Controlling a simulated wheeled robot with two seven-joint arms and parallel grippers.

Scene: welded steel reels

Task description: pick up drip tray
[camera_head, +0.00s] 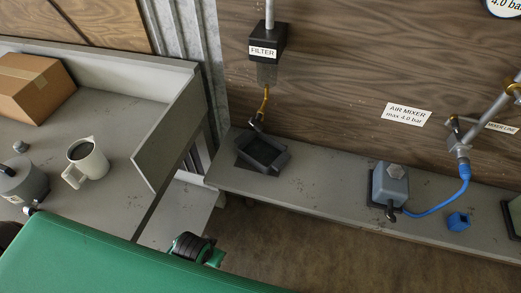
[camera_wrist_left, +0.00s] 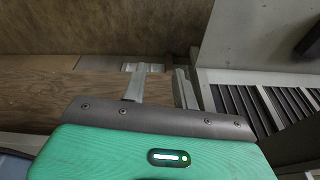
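The drip tray is a small black square tray (camera_head: 262,153) on the left end of the grey bench, below the filter (camera_head: 267,42) and its brass drain pipe (camera_head: 264,100). It looks empty and sits slightly askew. My left gripper (camera_wrist_left: 161,88) shows in the left wrist view with its two fingers apart and nothing between them. In the head view I cannot make out its fingers, so its distance from the tray is unclear. A dark object (camera_wrist_left: 309,40) is cut off at the right of the wrist view; I cannot tell what it is. My right gripper is not in view.
The grey bench (camera_head: 325,200) runs right, holding a grey air mixer box (camera_head: 390,184) with a blue hose (camera_head: 440,205) and a blue block (camera_head: 458,221). At left, a desk with a raised side panel (camera_head: 172,135) holds a white jug (camera_head: 88,163) and cardboard box (camera_head: 33,88).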

